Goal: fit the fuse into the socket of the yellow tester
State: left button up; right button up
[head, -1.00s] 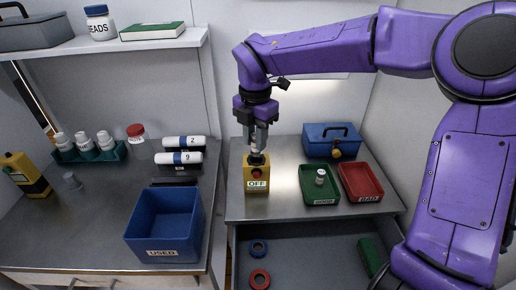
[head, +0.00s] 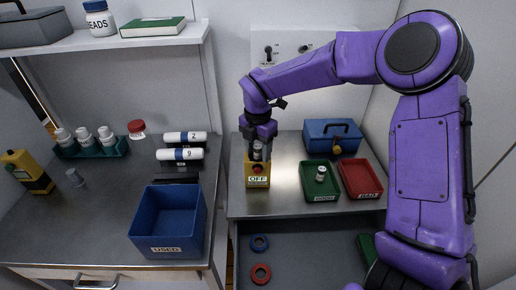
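The yellow tester (head: 252,184) stands on the right-hand steel counter, with an OFF label and a red button on its front. My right gripper (head: 258,155) points down just above the tester's top. A small pale fuse with a dark band (head: 257,151) is upright between its fingers, at the tester's top. The fingers hide the socket, so how deep the fuse sits cannot be seen. Whether the fingers grip the fuse is too small to tell. A similar small fuse (head: 320,174) stands in the green tray (head: 314,194). My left gripper is not in view.
Right of the tester are the red tray (head: 367,193) and a blue toolbox (head: 318,134). The left counter has the blue USED bin (head: 164,238), white cylinders (head: 180,154) and a green bottle rack (head: 92,151). An open drawer (head: 311,263) lies below the tester.

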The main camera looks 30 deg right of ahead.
aim_at(258, 148)
notch_tip(258, 148, up, 12)
jog(key=b, duration=0.1)
dwell(0.7)
